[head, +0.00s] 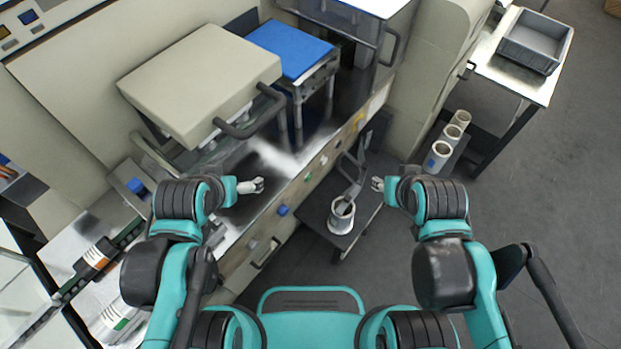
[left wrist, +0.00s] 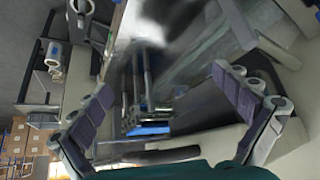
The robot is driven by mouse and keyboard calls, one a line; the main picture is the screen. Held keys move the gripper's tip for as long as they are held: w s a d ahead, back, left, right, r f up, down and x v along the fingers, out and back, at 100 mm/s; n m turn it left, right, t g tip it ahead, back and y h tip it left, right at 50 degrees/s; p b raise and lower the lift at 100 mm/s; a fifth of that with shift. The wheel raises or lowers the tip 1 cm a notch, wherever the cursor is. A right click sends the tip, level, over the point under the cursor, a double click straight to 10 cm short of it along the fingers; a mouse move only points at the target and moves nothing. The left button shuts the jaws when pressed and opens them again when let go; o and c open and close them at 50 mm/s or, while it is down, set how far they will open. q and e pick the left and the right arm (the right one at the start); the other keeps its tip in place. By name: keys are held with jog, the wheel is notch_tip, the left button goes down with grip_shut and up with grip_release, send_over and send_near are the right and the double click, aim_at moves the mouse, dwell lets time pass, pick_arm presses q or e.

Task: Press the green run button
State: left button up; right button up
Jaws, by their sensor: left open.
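The green run button (head: 308,176) is a small dot on the pale front panel of the machine in the head view, in a row with other small controls. My left gripper (head: 258,185) is over the shiny machine deck, to the left of the green button and apart from it. In the left wrist view the left gripper (left wrist: 163,82) has its dark pads spread wide with nothing between them. I cannot make out the green button in that view.
A blue knob (head: 283,210) sticks out of the panel below the green button. A large beige cover with a dark handle (head: 250,118) stands above the deck. A cart with a white roll (head: 341,216) stands before the panel. Grey floor is clear at right.

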pick_arm(q)
grip_shut()
dwell(1.3)
